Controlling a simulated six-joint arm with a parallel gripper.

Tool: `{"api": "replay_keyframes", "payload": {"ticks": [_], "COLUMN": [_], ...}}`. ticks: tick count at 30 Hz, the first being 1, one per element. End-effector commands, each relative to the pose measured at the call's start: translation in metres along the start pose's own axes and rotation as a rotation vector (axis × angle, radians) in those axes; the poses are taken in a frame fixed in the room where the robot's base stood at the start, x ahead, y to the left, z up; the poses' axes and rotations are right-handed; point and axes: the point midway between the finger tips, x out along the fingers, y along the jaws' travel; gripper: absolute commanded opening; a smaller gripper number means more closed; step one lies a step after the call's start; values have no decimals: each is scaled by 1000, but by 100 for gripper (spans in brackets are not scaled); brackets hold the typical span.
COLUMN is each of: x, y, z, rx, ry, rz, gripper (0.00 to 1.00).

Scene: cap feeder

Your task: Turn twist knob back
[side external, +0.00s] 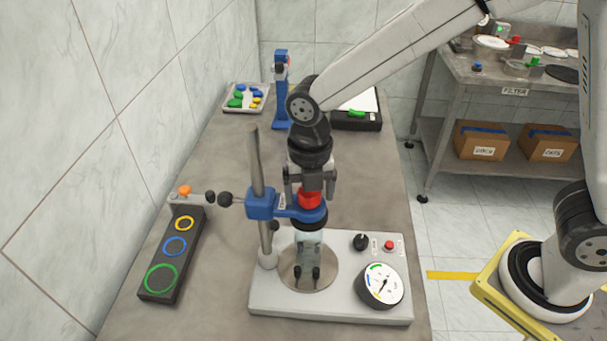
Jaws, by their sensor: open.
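The black twist knob (360,242) sits on the grey base panel (330,311), left of a red button (389,245) and above a round dial gauge (380,285). My gripper (310,196) points down over the blue clamp (262,204) on the metal post, up and left of the knob. Its fingers are apart, on either side of a red part (309,199) at the blue ring. I cannot tell whether they touch it. A clear vessel (309,241) is below the ring, above a round plate. The knob is fully visible and apart from my gripper.
A dark board with coloured rings (173,253) lies at the left. A tray of coloured caps (246,98), a blue stand (281,95) and a black box (357,121) are at the back. A side table (470,75) stands at the right.

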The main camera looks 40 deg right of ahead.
Motion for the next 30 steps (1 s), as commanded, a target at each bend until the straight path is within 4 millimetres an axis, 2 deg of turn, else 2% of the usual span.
{"api": "replay_keyframes", "payload": {"ticks": [15,26,27,29,30], "x": [0,0,0,0,0], "y": [0,0,0,0,0], "z": [0,0,0,0,0], "rx": [403,473,472,472,472], "ry": [0,0,0,0,0], "rz": [0,0,0,0,0], "gripper": [88,88,85,66,53]}}
